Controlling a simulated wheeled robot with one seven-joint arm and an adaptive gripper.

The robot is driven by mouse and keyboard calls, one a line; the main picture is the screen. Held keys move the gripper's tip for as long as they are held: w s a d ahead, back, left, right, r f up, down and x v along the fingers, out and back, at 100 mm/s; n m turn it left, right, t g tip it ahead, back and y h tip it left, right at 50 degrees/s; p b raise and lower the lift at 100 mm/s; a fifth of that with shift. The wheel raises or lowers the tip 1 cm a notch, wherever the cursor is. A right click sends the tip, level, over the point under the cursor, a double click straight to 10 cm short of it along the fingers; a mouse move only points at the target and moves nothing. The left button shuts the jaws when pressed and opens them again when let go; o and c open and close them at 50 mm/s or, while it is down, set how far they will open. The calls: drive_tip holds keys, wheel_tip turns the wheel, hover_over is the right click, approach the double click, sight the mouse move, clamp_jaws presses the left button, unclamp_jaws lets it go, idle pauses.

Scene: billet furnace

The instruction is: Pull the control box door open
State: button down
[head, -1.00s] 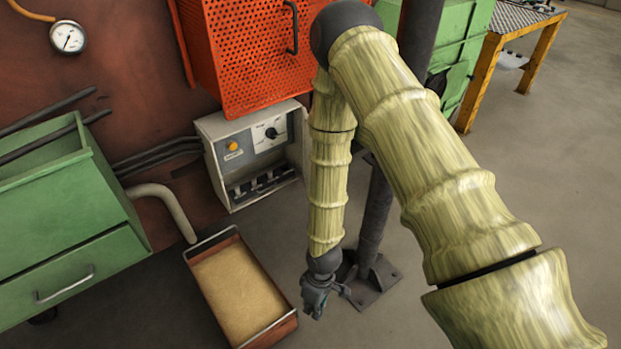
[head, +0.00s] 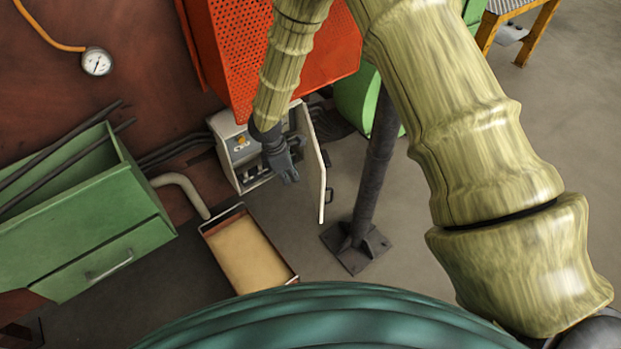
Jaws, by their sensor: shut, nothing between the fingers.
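The control box (head: 225,132) is a pale grey-white box low on the wall under the orange mesh cabinet. Its front is uncovered, with a yellow button and part of the panel showing. Its door (head: 313,168) stands open on the right side, swung out toward me and seen nearly edge-on. A dark handle (head: 328,190) is on the door's outer, right side. My gripper (head: 290,179) is shut and empty, in front of the box opening and left of the door, on its inner side. My forearm and wrist hide part of the panel. I cannot tell whether the gripper touches the door.
The orange mesh cabinet (head: 228,55) hangs just above the box. A dark post (head: 372,165) on a floor plate stands right of the door. A sand-filled tray (head: 219,222) lies below the box, and a green drawer cabinet (head: 95,262) stands left.

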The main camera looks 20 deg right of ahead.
drive_tip(key=d+f+p, duration=0.5)
drive_tip(key=d+f, duration=0.1)
drive_tip(key=f, duration=0.2)
drive_tip(key=shift+w+d+f, duration=0.15)
drive_tip(key=shift+d+f, duration=0.1)
drive_tip(key=shift+f, duration=0.05)
idle(0.6)
